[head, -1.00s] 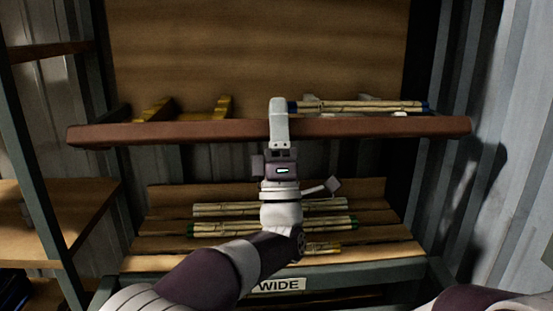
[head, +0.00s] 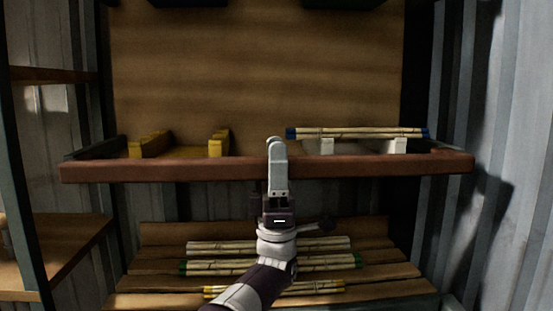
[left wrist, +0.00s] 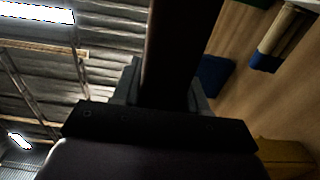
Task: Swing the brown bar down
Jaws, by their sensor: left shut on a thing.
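The brown bar (head: 380,167) runs level across the front of the upper shelf, joined at each end to a dark side arm. My left gripper (head: 277,152) is shut on the bar near its middle, with the arm coming up from below. In the left wrist view, the bar (left wrist: 180,45) is a dark strip between the fingers of my left gripper (left wrist: 165,90). The bar's lower face behind the gripper is hidden. My right gripper is not in view.
A bamboo bundle with blue ends (head: 360,132) rests on white blocks (head: 397,146) behind the bar. Yellow blocks (head: 150,145) stand to its left. Several bundles (head: 270,246) lie on the stepped lower shelf (head: 390,270). Side shelves (head: 55,245) stand at left, a corrugated wall (head: 510,120) at right.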

